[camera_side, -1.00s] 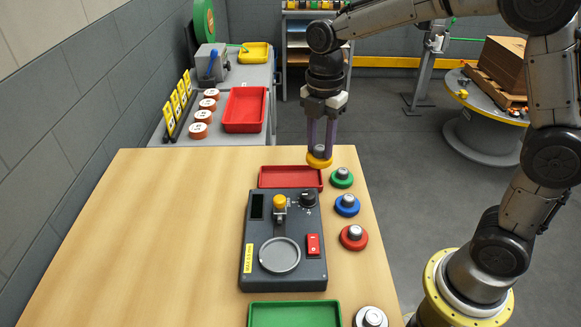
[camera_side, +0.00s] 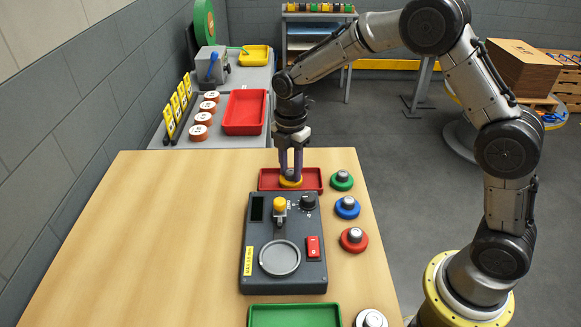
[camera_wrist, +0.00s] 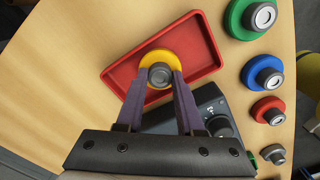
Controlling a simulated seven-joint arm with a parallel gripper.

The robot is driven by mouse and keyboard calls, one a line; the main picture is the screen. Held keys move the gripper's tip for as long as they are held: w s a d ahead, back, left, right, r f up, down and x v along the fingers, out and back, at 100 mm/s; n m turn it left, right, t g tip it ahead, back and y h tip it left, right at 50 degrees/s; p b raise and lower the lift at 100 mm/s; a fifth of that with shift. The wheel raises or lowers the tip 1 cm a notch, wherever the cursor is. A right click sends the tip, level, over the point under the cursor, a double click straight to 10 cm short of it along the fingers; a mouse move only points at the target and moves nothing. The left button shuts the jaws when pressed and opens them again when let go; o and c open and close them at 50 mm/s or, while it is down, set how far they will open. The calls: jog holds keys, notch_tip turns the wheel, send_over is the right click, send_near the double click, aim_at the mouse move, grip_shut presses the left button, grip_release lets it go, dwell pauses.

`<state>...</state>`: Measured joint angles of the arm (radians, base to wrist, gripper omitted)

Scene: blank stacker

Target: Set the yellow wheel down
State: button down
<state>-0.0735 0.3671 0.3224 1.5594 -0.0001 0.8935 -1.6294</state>
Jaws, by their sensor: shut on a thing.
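The yellow wheel (camera_side: 290,182) has a grey hub and is at the red tray on the wooden table's far side. In the wrist view the yellow wheel (camera_wrist: 159,64) lies within the outline of the red tray (camera_wrist: 197,28). My gripper (camera_side: 290,174) points down with its purple fingers shut on the wheel's grey hub. The wrist view shows both fingertips (camera_wrist: 160,77) at the hub. The red tray (camera_side: 310,179) is empty otherwise. I cannot tell whether the wheel touches the tray floor.
A dark device (camera_side: 284,240) with a round plate stands just in front of the red tray. Green (camera_side: 341,180), blue (camera_side: 347,207) and red (camera_side: 354,239) wheels line the table's right side. A green tray (camera_side: 295,315) is at the front. The table's left half is clear.

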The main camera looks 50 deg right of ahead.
aim_at(291, 172)
jog(key=shift+f, duration=0.15)
jog(key=c, duration=0.5)
grip_release()
jog(key=shift+c, duration=0.2)
notch_tip(291, 172, up, 13)
jog(key=shift+f, duration=0.2)
jog(key=s+d+r+m+t, duration=0.1)
jog(key=s+r+m+t, duration=0.1)
jog(key=s+r+m, duration=0.45)
jog(key=s+d+r+m+t, duration=0.1)
jog(key=s+m, duration=0.3)
jog(key=s, duration=0.5)
jog(key=s+d+f+m+t, duration=0.1)
jog(key=s+f+m, duration=0.3)
jog(key=s+m, duration=0.5)
jog(key=shift+s+d+f+t, duration=0.15)
jog(key=shift+s+t, duration=0.65)
jog(key=shift+s, duration=1.2)
